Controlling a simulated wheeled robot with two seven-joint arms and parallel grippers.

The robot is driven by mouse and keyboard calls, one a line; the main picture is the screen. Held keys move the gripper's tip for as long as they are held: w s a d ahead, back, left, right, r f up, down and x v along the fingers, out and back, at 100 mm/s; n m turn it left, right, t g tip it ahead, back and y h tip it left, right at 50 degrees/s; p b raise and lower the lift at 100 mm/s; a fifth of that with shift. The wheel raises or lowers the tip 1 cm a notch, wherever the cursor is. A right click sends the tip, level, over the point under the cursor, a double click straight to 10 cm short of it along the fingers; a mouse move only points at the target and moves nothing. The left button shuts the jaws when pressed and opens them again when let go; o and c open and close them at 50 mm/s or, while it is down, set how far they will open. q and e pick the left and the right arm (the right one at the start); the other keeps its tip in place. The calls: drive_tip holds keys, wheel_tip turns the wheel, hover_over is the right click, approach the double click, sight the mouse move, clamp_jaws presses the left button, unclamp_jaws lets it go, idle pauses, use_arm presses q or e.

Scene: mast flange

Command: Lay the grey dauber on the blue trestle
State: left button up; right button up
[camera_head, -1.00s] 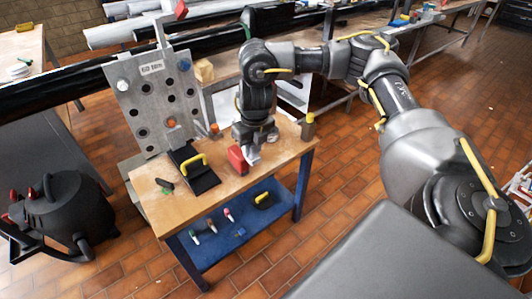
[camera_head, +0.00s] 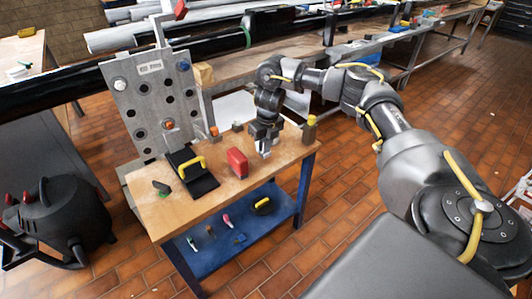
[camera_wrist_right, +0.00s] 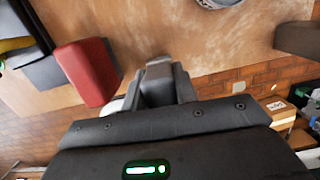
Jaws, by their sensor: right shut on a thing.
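The blue trestle (camera_head: 303,190) is a bench with blue legs, a blue lower shelf and a wooden top. My right gripper (camera_head: 265,151) points down over the right part of the top, just right of a red block (camera_head: 237,163). It is shut on a small grey piece, which I take for the grey dauber (camera_wrist_right: 159,72); the fingers hide much of it. In the head view I cannot tell whether the piece touches the wood. My left gripper is not in view.
A perforated grey plate (camera_head: 139,104) stands behind the bench. A black pad with a yellow handle (camera_head: 193,165), a dark green-tipped piece (camera_head: 161,188) and a yellow-capped bottle (camera_head: 309,129) are on the top. Several small items lie on the lower shelf. The front middle is clear.

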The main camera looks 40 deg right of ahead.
sight(265, 150)
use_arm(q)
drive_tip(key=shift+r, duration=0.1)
use_arm(e)
drive_tip(key=shift+w+d+f, duration=0.15)
drive_tip(key=shift+d+f, duration=0.1)
drive_tip(key=shift+f, duration=0.1)
